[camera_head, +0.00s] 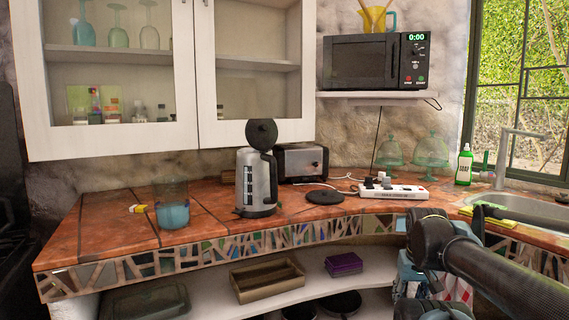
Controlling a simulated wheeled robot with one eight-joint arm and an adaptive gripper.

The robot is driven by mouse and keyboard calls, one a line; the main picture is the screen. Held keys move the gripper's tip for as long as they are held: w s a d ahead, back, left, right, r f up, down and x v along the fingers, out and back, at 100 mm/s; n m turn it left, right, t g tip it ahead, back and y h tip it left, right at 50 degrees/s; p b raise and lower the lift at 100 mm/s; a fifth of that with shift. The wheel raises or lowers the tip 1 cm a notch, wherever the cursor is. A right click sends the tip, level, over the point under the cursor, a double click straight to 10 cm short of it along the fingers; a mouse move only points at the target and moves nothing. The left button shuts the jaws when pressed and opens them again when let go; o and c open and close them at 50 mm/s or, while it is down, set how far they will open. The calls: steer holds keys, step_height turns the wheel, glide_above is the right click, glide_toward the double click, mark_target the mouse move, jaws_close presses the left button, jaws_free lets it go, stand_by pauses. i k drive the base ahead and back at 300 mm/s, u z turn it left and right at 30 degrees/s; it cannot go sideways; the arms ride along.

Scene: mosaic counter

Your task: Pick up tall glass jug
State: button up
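A tall clear glass vessel (172,207) with a blue lower part stands upright on the left of the red tiled counter (105,222). It looks like the tall glass jug, though I cannot make out a handle or spout. Nothing touches it. My dark arm reaches in from the lower right, far from the glass vessel. I cannot see my gripper's fingers.
A steel kettle (257,187) stands right of the glass vessel, with a toaster (301,161) behind it. A power strip (393,191) lies further right. White cabinets (115,139) hang above; counter around the vessel is mostly clear.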

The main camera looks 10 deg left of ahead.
mark_target(170, 191)
steer(key=u, duration=1.25)
